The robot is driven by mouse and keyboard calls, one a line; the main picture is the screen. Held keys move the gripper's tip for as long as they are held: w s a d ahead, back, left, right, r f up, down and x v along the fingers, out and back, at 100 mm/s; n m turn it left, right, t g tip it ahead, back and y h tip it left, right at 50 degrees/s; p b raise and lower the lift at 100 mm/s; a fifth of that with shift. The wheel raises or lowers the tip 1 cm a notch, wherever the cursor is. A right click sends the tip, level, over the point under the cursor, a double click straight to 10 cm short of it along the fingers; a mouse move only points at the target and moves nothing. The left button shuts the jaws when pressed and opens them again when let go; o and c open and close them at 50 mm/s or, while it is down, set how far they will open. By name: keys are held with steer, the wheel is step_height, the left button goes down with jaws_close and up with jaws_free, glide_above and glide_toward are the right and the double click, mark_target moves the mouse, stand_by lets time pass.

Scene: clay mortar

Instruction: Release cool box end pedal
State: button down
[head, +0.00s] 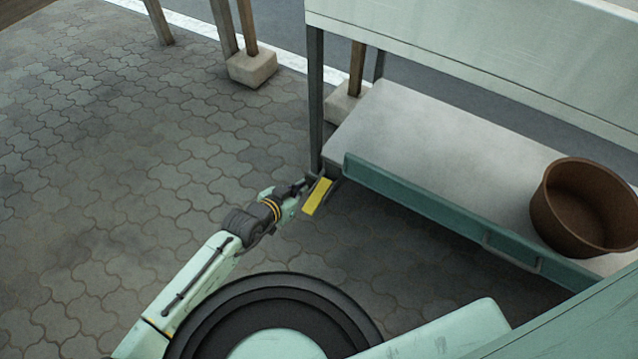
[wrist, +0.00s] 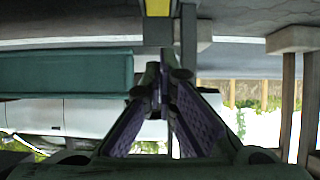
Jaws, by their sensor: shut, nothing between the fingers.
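A yellow plate (head: 317,197), which looks like the end pedal, hangs at the near left end of the long low unit with a pale top (head: 430,150). It also shows in the wrist view as a yellow strip (wrist: 157,8) at the top edge, beyond the fingertips. My gripper (head: 318,178) is at this end, right beside the upper part of the yellow plate. In the wrist view the purple-padded fingers (wrist: 165,75) converge to shut tips with nothing between them. I cannot tell whether they touch the pedal.
A teal panel (head: 400,195) runs along the unit's front. A brown tub (head: 585,205) stands on its right part. A dark post (head: 316,100) rises behind my gripper. Posts in pale blocks (head: 252,69) stand farther back. Paved floor to the left is clear.

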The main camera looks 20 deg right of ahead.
steer(key=b, duration=0.2)
glide_toward(325, 180)
steer(key=w+d+r, duration=0.1)
steer(key=d, duration=0.1)
steer(key=shift+w+d+r, duration=0.35)
steer(key=shift+w+r, duration=0.05)
steer(key=f, duration=0.2)
steer(key=w+d+f+b, duration=0.1)
steer(key=shift+f, duration=0.1)
steer(key=shift+d+f, duration=0.1)
steer(key=shift+f, duration=0.35)
steer(key=shift+w+d+r+p, duration=0.1)
steer(key=shift+r+p, duration=0.05)
steer(key=shift+p, duration=0.35)
steer(key=shift+w+d+f+g+y+p, duration=0.2)
steer(key=shift+g+y+p, duration=0.3)
steer(key=shift+p, duration=0.4)
steer(key=shift+w+d+f+g+y+p, duration=0.15)
steer(key=shift+g+y+p, duration=0.15)
steer(key=shift+y+p, duration=0.45)
steer(key=shift+d+p, duration=0.1)
steer(key=shift+p, duration=0.2)
steer(key=shift+w+d+f, duration=0.25)
steer(key=shift+f, duration=0.3)
